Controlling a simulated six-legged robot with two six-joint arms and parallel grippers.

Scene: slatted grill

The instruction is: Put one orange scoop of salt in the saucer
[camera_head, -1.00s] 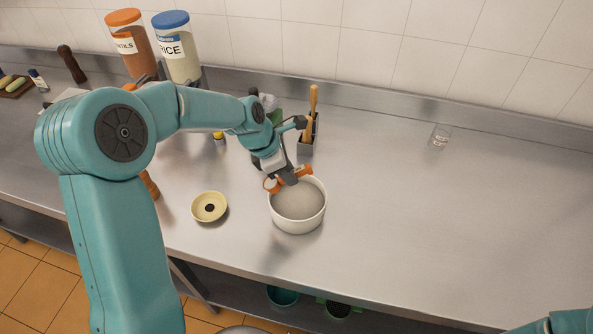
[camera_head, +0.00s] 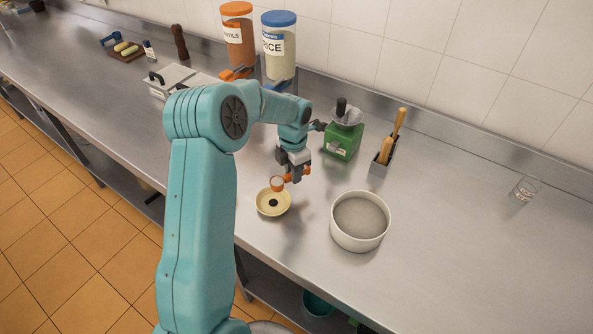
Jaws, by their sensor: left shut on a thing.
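My left gripper (camera_head: 297,170) is shut on an orange scoop (camera_head: 277,184). The scoop's cup is above the back rim of the pale yellow saucer (camera_head: 263,207) and shows a pale fill, probably salt. A white pot (camera_head: 345,239) of greyish-white salt (camera_head: 361,217) stands to the right of the saucer. My right gripper is not in view.
Lentil (camera_head: 238,45) and rice (camera_head: 279,50) dispensers stand at the back. A small glass (camera_head: 525,190) is at the right; the counter between is clear.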

